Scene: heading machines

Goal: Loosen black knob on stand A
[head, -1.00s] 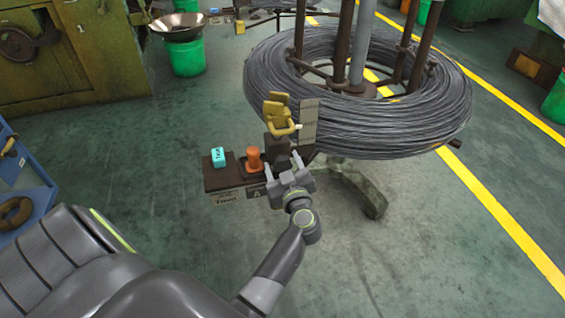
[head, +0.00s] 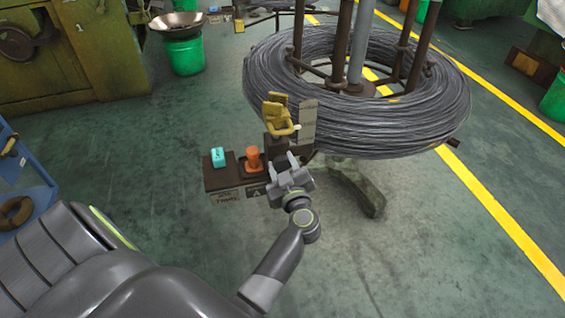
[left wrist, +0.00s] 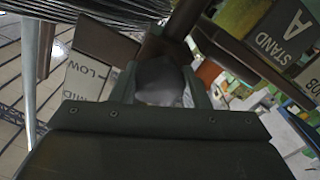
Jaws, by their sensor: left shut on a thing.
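The black knob (left wrist: 160,78) sits on the post of stand A, between my gripper's fingers in the left wrist view. My left gripper (head: 286,164) is shut on the knob, beside the stand in the head view; its fingers also show in the left wrist view (left wrist: 160,92). In the head view the gripper hides the knob. The "STAND A" label (left wrist: 284,38) shows at the upper right of the wrist view. A pale plate marked LOW and MID (left wrist: 88,75) stands left of the knob. My right gripper is not in view.
A large wire coil (head: 360,120) on a reel stands just behind. An orange piece (head: 253,158) and a teal block (head: 218,157) sit on the dark base (head: 225,182). Yellow blocks (head: 278,118) rise above the post. The floor in front is open.

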